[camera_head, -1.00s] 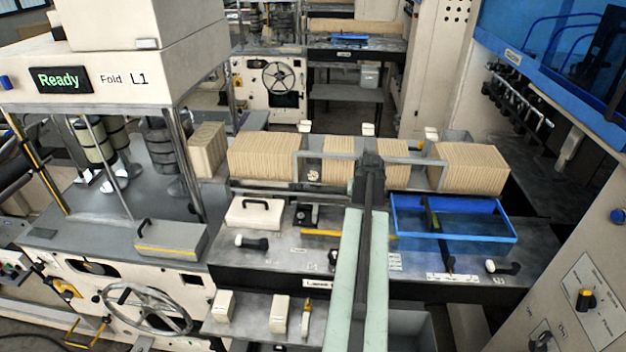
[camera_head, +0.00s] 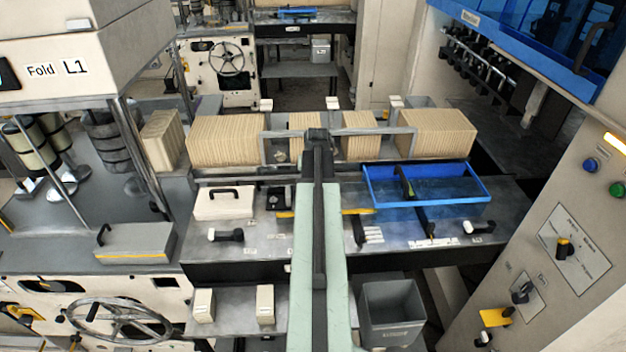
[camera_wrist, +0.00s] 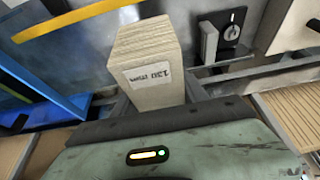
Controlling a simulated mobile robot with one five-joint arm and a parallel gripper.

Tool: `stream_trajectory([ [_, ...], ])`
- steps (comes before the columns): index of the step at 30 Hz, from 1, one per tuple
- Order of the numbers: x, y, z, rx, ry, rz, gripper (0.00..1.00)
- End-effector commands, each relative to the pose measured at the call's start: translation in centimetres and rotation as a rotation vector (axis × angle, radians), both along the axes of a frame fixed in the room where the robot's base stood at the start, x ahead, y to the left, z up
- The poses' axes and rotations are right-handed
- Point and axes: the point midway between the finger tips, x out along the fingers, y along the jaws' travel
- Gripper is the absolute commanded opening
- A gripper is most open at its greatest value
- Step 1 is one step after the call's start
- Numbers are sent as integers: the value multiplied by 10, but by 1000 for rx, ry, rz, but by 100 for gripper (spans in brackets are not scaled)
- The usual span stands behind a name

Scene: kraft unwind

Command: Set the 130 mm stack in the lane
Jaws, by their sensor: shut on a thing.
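The 130 mm stack (camera_wrist: 150,75) is a tan block of layered sheets with a white label, upside down in the wrist view. In the head view it shows in two parts (camera_head: 360,136), with my arm covering its middle. My gripper (camera_head: 340,148) is shut on it, a grey finger frame to either side. The stack is in the gap between a long tan stack (camera_head: 228,140) on the left and another (camera_head: 437,132) on the right. A small gap shows on both sides of it. I cannot tell whether it touches the lane surface.
A grey bin (camera_head: 390,312) stands below. The folding machine (camera_head: 60,60) is at left, a control panel (camera_head: 575,235) at right.

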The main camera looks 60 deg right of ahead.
Motion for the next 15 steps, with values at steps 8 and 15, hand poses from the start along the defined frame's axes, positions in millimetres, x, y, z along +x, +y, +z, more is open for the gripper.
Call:
stream_trajectory([
  [8, -1, 0, -27, 0, 0, -1, 3],
  [15, -1, -1, -47, 0, 0, -1, 3],
])
